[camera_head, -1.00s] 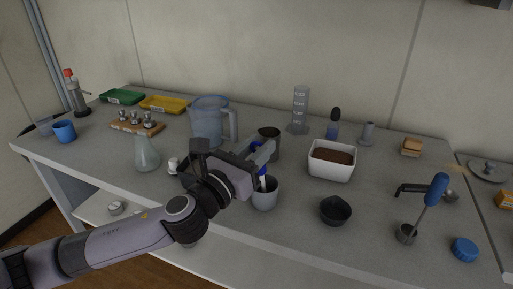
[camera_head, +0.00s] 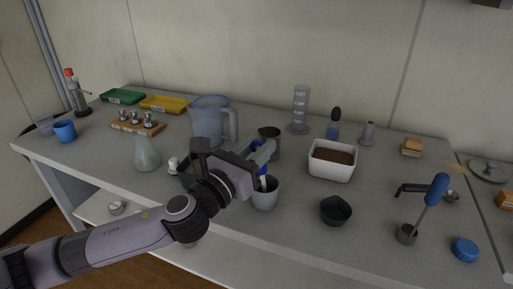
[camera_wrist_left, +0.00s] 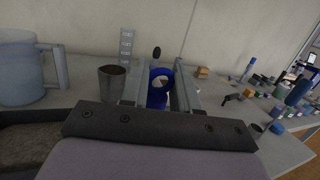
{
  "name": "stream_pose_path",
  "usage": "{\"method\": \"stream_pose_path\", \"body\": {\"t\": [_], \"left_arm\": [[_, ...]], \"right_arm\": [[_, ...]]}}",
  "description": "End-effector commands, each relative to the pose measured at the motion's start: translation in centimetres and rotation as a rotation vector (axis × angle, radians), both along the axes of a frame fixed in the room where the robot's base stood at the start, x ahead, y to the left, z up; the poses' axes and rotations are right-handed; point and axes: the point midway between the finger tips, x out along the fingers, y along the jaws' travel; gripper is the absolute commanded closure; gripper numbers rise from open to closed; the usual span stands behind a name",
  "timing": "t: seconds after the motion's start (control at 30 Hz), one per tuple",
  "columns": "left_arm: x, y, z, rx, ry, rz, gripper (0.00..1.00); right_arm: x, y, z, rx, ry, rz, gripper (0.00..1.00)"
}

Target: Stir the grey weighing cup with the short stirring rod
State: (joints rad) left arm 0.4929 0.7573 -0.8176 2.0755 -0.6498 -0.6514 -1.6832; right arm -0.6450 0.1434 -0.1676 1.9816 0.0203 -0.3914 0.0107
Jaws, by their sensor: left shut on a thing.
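The light grey weighing cup (camera_head: 265,197) stands upright near the front edge of the bench. My left gripper (camera_head: 262,153) is above it, shut on the blue handle (camera_head: 261,171) of the short stirring rod. The rod's pale lower shaft (camera_head: 263,184) goes down into the cup's mouth, and its lower end is hidden inside. In the left wrist view the rod's blue ring-shaped handle (camera_wrist_left: 158,88) sits between the two fingers. The cup's contents are not visible, and the cup is hidden in the wrist view. My right gripper is not in view.
A dark metal beaker (camera_head: 270,141) stands close behind my gripper, with a clear jug (camera_head: 207,120) to its left. A white tub of soil (camera_head: 331,172) and a black bowl (camera_head: 335,211) stand to the right. A glass flask (camera_head: 147,156) stands left of my wrist.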

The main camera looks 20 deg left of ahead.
Motion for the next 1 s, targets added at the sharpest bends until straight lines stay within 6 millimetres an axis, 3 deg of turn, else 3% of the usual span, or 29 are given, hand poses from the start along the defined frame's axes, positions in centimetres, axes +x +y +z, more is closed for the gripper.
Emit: {"method": "stream_pose_path", "body": {"t": [0.33,1.0], "left_arm": [[-0.1,0.1,0.4,0.001,0.000,-0.001,1.00],[-0.7,0.5,5.6,0.000,0.000,-0.001,1.00]], "right_arm": [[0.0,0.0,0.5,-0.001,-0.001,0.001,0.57],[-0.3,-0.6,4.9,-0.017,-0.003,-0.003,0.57]]}}
